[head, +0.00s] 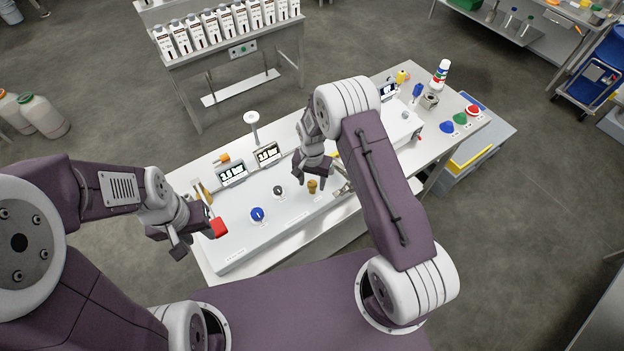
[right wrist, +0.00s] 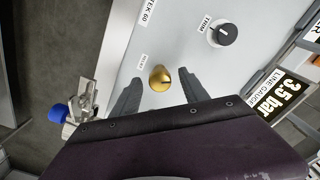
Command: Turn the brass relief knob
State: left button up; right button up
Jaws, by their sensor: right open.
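The brass relief knob (head: 312,186) stands on the sloping white panel (head: 285,222), at the right of a row of knobs. In the right wrist view the knob (right wrist: 160,78) shows round and gold, with a dark pointer line. My right gripper (head: 311,181) is open above the knob. Its two dark fingers (right wrist: 158,82) lie on either side of the knob, with a visible gap on each side. My left gripper (head: 193,238) is at the panel's left end, beside a red block (head: 216,228); its jaw opening is unclear.
A black trim knob (head: 279,191) and a blue knob (head: 257,214) stand left of the brass one. Two gauge displays (head: 232,174) (head: 268,154) rise behind them. A metal fitting with a blue end (right wrist: 62,113) is near the right gripper in the wrist view.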

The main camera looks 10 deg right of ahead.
grip_shut()
jog(key=shift+n, duration=0.3)
jog(key=shift+f+n+b, duration=0.1)
jog(key=shift+n+b, duration=0.5)
jog(key=n+b, duration=0.1)
jog(key=n, duration=0.1)
jog(key=shift+n, duration=0.3)
jog(key=n+b, duration=0.2)
jog(key=n, duration=0.3)
jog(key=shift+d, duration=0.1)
jog(key=shift+n, duration=0.3)
grip_release()
